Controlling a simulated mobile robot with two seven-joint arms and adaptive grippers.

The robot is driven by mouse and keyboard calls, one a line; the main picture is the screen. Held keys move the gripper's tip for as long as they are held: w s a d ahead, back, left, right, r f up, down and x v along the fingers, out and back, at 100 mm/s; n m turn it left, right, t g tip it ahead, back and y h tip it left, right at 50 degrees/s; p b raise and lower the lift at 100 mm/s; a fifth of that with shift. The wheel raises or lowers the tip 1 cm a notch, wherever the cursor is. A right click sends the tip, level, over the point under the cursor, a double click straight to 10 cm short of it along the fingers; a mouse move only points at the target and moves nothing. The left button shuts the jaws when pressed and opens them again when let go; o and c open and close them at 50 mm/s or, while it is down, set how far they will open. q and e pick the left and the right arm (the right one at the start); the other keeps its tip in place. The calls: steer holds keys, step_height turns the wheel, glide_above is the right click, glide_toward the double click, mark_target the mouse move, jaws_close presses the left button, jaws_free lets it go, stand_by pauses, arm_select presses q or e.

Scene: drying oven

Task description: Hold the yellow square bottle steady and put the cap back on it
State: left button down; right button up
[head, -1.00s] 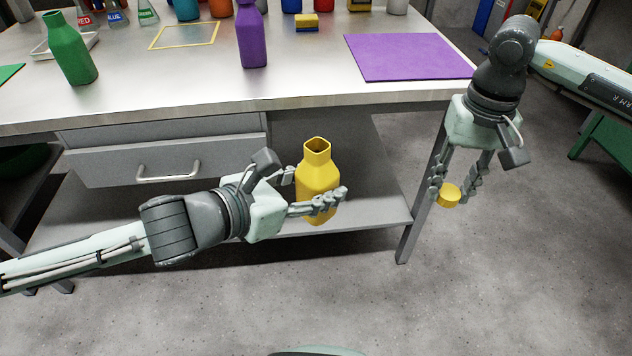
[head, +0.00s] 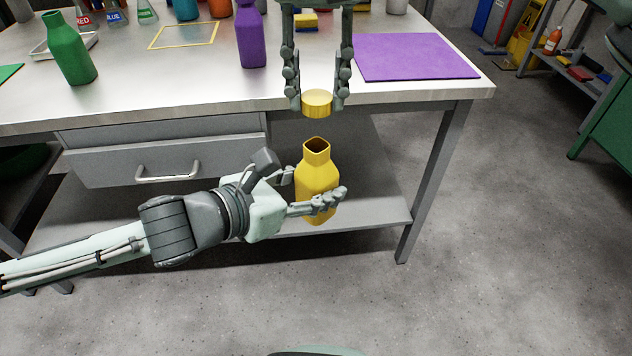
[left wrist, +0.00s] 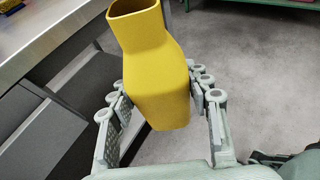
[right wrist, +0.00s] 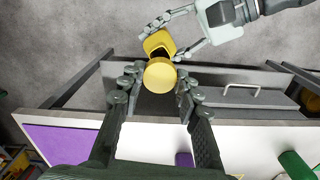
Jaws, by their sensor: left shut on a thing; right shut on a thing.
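The yellow square bottle (head: 318,180) is upright with its neck open, held in front of the table's edge. My left gripper (head: 313,196) is shut around its body, and the left wrist view shows the bottle (left wrist: 158,75) between the fingers (left wrist: 160,100). My right gripper (head: 318,100) points down and is shut on the round yellow cap (head: 317,103), which is above the bottle's open neck with a gap between them. In the right wrist view the cap (right wrist: 160,74) sits between the fingertips (right wrist: 155,82) and overlaps part of the bottle (right wrist: 157,40).
The steel table (head: 300,80) with a drawer (head: 165,150) stands behind the bottle. A purple bottle (head: 251,38), green bottle (head: 68,48) and purple mat (head: 410,57) are on top. A lower shelf (head: 375,205) lies behind the bottle.

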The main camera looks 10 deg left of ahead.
mark_target(317, 145)
stand_by(0.3)
steer(key=shift+f, duration=2)
steer(key=shift+f, duration=0.1)
steer(key=shift+f, duration=0.8)
steer(key=shift+f, duration=0.55)
